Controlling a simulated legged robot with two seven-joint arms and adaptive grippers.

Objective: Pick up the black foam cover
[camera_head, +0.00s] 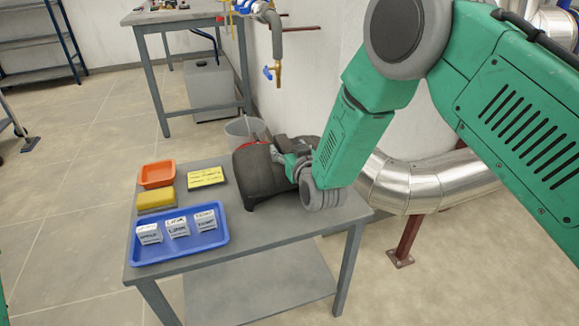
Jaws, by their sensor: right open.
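The black foam cover (258,172) is a dark, rounded, bulky piece on the right half of the grey table (215,262), near its back edge. My right arm reaches down to it from the upper right. My right gripper (292,160) is at the cover's right side and overlaps it in the picture. It is open, but its fingertips are mostly hidden by the wrist and the cover, so I cannot tell whether they touch it. My left gripper is out of view.
A blue tray (180,252) with three small labelled blocks lies at the table's front left. Behind it are a yellow sponge (155,199), an orange tray (157,174) and a yellow note (206,177). A tap (277,72) hangs behind; a silver pipe (425,185) runs right.

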